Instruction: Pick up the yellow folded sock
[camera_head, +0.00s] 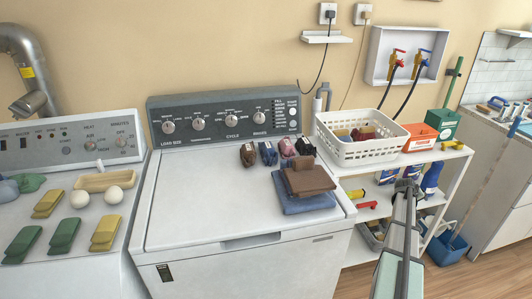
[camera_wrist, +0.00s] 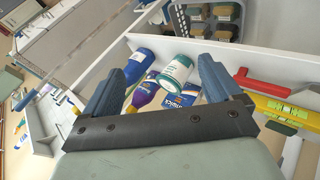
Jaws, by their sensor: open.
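Two yellow folded socks lie on the white dryer top at the left in the head view: one farther back (camera_head: 48,203), one nearer the front right (camera_head: 105,232). Two similar green folded pieces (camera_head: 62,235) lie beside them. My gripper (camera_head: 408,184) is far to the right, in front of the white shelf unit and well away from the socks. In the wrist view my gripper (camera_wrist: 160,85) is open, its two blue-grey fingers spread with nothing held between them. No sock shows in the wrist view.
White balls (camera_head: 114,195) and a tan tray (camera_head: 105,179) sit behind the socks. The washer (camera_head: 200,215) holds rolled pieces (camera_head: 268,153) and folded brown and blue cloths (camera_head: 308,179). A white basket (camera_head: 365,152) stands on the shelf.

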